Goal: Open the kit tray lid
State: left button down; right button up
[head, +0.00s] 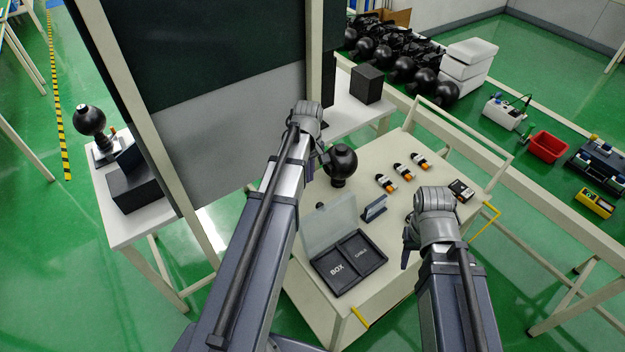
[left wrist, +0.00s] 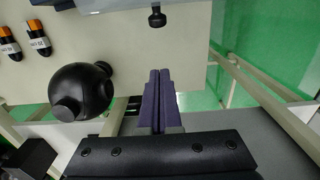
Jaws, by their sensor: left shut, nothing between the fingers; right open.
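The kit tray (head: 372,284) is a dark shallow box on the cream cart, with two compartments labelled BOX and CABLE. Its translucent lid (head: 330,222) stands raised along the tray's far edge, tilted steeply up and away from the compartments. My left gripper (left wrist: 160,75) is shut and empty, beyond the tray near the cart's far side and apart from the lid. In the head view its fingers are mostly hidden by my left wrist. My right gripper (head: 406,248) is to the right of the tray, its fingers largely hidden under the wrist.
A black ball-shaped camera (head: 341,161) stands close to my left gripper; it also shows in the left wrist view (left wrist: 80,92). A small dark stand (head: 374,208) is behind the tray. Several orange-and-black cylinders (head: 403,171) lie farther right. A grey-green panel (head: 228,130) rises behind my left arm.

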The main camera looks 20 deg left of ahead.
aim_at(326, 221)
pick_arm(q)
notch_tip(326, 221, down, 9)
jog(key=b, duration=0.8)
jog(key=s+d, duration=0.1)
jog(key=s+d+r+p, duration=0.1)
jog(key=d, duration=0.1)
jog(key=shift+d+r, duration=0.1)
jog(key=shift+d, duration=0.05)
